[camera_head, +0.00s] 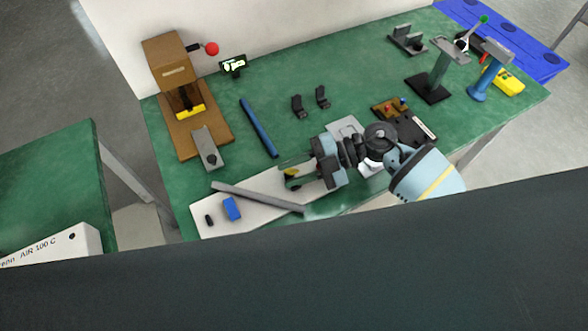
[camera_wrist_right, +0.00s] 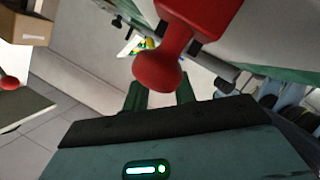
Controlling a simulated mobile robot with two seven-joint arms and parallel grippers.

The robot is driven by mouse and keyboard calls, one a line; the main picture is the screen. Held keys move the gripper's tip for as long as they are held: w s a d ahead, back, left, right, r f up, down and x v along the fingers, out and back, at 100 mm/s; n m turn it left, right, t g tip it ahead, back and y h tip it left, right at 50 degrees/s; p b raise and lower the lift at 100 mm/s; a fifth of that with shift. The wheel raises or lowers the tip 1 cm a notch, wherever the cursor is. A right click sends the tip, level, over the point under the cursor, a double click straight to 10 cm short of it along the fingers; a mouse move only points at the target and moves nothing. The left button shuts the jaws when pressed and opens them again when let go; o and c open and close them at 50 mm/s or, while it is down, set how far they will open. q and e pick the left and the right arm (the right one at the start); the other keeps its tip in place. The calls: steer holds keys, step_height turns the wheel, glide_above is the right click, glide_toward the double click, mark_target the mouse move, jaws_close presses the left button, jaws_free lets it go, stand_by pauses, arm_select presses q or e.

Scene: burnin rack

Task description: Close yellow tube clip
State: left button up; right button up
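A small yellow part (camera_head: 291,172), which may be the yellow tube clip, shows beside my right gripper's fingertips in the head view. In the right wrist view a small yellow patch (camera_wrist_right: 149,43) shows beyond the fingers. The clip's shape and whether it is open or closed cannot be told. My right gripper (camera_head: 293,178) is low over the white board (camera_head: 255,215), pointing left. Its two fingers (camera_wrist_right: 160,95) stand apart in the wrist view, with no object clearly held. A large red rounded part (camera_wrist_right: 158,72) hides much of the space beyond them. My left gripper is not in view.
A grey bar (camera_head: 258,197) and blue block (camera_head: 232,208) lie at the white board. A blue rod (camera_head: 259,128) and wooden press (camera_head: 168,65) with red knob (camera_head: 211,48) are behind. Stands (camera_head: 437,75) are at the right. The green table (camera_head: 330,70) has bare patches.

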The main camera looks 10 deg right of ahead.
steer(key=v, duration=0.7)
steer(key=shift+d+r+b, duration=0.1)
steer(key=shift+d+b, duration=0.3)
